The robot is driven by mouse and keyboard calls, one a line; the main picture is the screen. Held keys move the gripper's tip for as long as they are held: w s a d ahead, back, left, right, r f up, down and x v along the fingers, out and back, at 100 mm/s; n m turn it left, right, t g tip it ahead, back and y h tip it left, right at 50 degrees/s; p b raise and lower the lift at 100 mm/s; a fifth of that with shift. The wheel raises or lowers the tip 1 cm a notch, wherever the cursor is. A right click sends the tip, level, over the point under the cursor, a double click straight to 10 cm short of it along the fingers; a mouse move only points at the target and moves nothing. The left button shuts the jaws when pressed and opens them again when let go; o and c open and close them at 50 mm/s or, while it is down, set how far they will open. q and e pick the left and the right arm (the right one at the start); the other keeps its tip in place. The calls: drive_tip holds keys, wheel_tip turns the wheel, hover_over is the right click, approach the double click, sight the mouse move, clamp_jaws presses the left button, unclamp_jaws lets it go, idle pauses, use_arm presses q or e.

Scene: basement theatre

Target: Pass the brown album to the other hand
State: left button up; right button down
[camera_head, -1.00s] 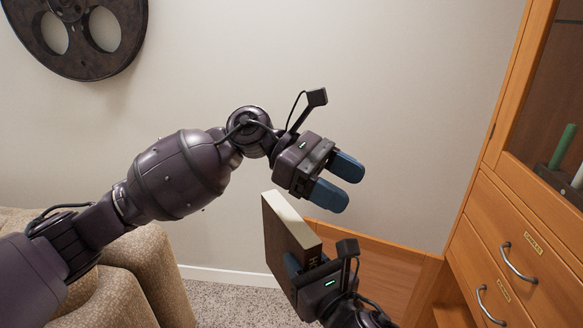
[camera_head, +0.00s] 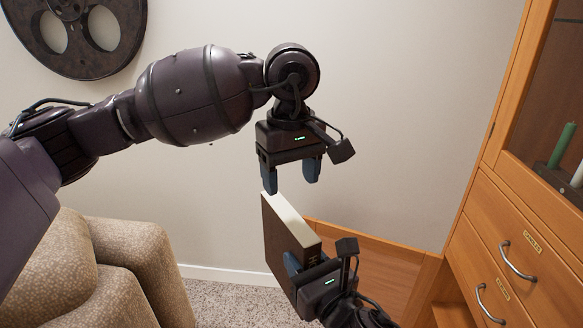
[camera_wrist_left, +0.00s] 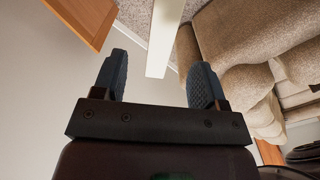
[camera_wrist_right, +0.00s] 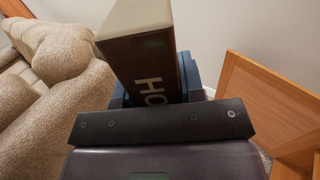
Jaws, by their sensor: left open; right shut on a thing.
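The brown album (camera_head: 282,238) is a thick book with pale page edges and light lettering on its spine. It stands upright in my right gripper (camera_head: 305,268), which is shut on its lower part. In the right wrist view the album (camera_wrist_right: 140,50) rises from between the fingers. My left gripper (camera_head: 290,182) is open and empty, pointing down just above the album's top edge. In the left wrist view the album's pale edge (camera_wrist_left: 165,35) lies beyond and between the open left fingertips (camera_wrist_left: 158,75), apart from both.
A wooden cabinet (camera_head: 490,235) with drawers stands at the right, with green and white candles behind its glass. A low wooden panel (camera_head: 375,265) is behind the album. A beige armchair (camera_head: 110,260) is at lower left. A film reel (camera_head: 75,35) hangs on the wall.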

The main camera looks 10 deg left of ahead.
sight(291, 213)
use_arm(q)
wheel_tip(291, 213, down, 11)
drive_tip(key=shift+r, duration=0.2)
use_arm(e)
drive_tip(key=shift+r, duration=0.1)
use_arm(q)
clamp_jaws()
use_arm(e)
drive_tip(key=shift+s+a, duration=0.1)
use_arm(q)
drive_tip(key=shift+d+r, duration=0.1)
use_arm(e)
drive_tip(key=c, duration=0.6)
unclamp_jaws()
drive_tip(key=shift+c, duration=0.2)
